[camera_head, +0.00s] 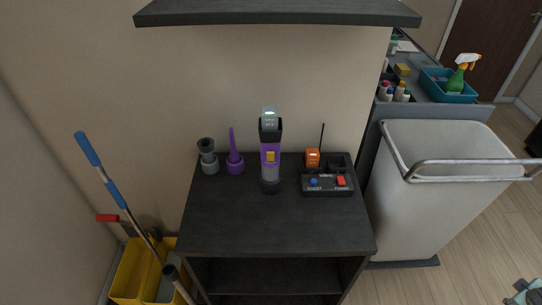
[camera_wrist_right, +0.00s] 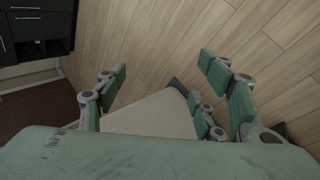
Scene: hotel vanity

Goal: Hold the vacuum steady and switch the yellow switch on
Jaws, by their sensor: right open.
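The purple and grey handheld vacuum (camera_head: 270,155) stands upright on the dark cabinet top (camera_head: 275,228), near its back edge, in the head view. Its yellow switch (camera_head: 270,157) is on the front of the purple body. A small greenish light shows at its top. I cannot tell the switch's position. My right gripper (camera_wrist_right: 165,85) shows in the right wrist view, open and empty, with floor and a pale surface beyond it. It is away from the vacuum. My left gripper is in neither view. A bit of my arm may show at the head view's lower right corner.
A grey attachment (camera_head: 208,157) and a purple attachment (camera_head: 235,160) stand left of the vacuum. A charger base (camera_head: 327,184) with an orange radio (camera_head: 312,158) is right of it. A dark shelf (camera_head: 275,14) overhangs. A white cart bag (camera_head: 425,185) and a yellow mop bucket (camera_head: 140,272) flank the cabinet.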

